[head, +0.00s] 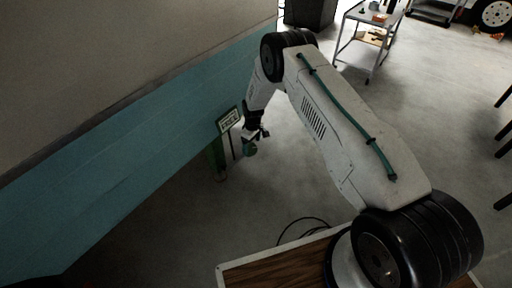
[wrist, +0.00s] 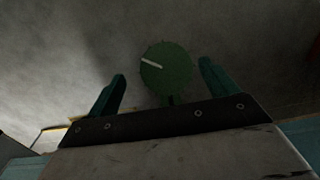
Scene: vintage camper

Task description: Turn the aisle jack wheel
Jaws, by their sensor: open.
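The jack wheel is a dark green disc with a pale line on its face; it shows in the wrist view (wrist: 168,72) and, small, in the head view (head: 250,149). In the wrist view my gripper (wrist: 162,82) is open, with one dark green finger on each side of the wheel. Clear gaps show between the wheel and both fingers. In the head view my gripper (head: 257,134) is beside the wheel, near the blue wall. The pale line on the wheel slants from upper left to lower right. The wheel's shaft is mostly hidden.
A small sign (head: 229,119) stands behind the wheel by the blue camper side (head: 120,145). A metal cart (head: 367,38) and a dark bin (head: 310,12) stand farther back. A black cable (head: 303,224) lies on the floor. The concrete floor to the right is mostly clear.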

